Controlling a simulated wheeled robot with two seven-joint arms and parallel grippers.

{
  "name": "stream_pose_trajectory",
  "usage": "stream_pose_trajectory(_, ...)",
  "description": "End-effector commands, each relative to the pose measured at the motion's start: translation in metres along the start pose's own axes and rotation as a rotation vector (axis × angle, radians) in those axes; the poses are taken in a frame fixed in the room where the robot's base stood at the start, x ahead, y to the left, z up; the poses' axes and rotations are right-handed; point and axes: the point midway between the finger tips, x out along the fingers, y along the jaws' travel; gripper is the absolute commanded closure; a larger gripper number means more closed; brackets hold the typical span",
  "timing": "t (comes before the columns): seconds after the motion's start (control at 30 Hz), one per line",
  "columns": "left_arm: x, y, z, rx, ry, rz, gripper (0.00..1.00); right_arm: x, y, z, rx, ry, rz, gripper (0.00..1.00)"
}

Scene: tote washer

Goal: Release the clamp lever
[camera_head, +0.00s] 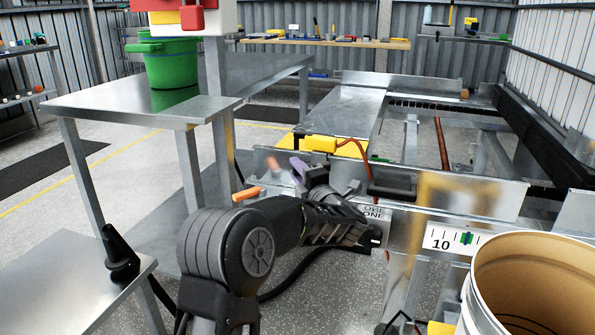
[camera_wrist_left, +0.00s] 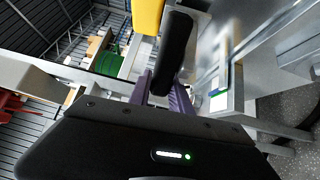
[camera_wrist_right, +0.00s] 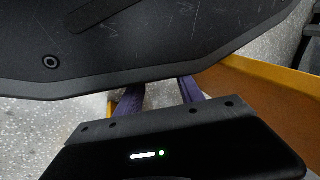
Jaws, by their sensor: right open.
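In the left wrist view a black bar-shaped grip (camera_wrist_left: 175,52), which looks like the clamp lever's handle, stands between the purple fingers of my left gripper (camera_wrist_left: 163,88). The fingers sit close on both sides of its near end; where they touch is partly hidden. In the head view my left gripper (camera_head: 299,168) is beside the metal frame, below a yellow block (camera_head: 320,143); the lever itself is hard to make out there. My right gripper (camera_wrist_right: 160,97) is outside the head view. Its purple fingers are apart with nothing seen between them.
A scale plate marked 10 (camera_head: 452,240) is on the frame's front. An open drum (camera_head: 530,285) stands at the lower right. A metal table (camera_head: 130,103) with a green bucket (camera_head: 172,62) is at the left. An orange-yellow edge (camera_wrist_right: 262,85) lies close to my right gripper.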

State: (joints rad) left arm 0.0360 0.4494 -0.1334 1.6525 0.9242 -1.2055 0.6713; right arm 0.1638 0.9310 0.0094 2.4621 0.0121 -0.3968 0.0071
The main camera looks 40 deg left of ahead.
Motion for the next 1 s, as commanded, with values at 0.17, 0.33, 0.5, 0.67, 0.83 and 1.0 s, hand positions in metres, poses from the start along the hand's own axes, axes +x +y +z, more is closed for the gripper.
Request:
stream_pose_trajectory(0.17,0.000,0.000,0.000,0.000,0.000,0.000,0.91,0.000,0.000,0.000,0.000,0.000,0.000,0.55)
stream_pose_trajectory(0.33,0.000,0.000,0.000,0.000,0.000,0.000,1.00,0.000,0.000,0.000,0.000,0.000,0.000,0.55)
stream_pose_trajectory(0.5,0.000,0.000,0.000,0.000,0.000,0.000,1.00,0.000,0.000,0.000,0.000,0.000,0.000,0.55)
stream_pose_trajectory(0.67,0.000,-0.001,0.000,0.000,-0.007,0.001,1.00,0.002,0.001,0.000,0.000,0.000,0.000,0.55)
stream_pose_trajectory(0.83,0.002,-0.002,-0.001,0.000,-0.044,0.001,1.00,0.008,0.003,0.000,0.001,0.001,-0.001,0.55)
stream_pose_trajectory(1.0,0.005,-0.003,-0.001,-0.002,-0.123,0.002,1.00,0.019,0.007,-0.002,0.002,0.002,-0.003,0.55)
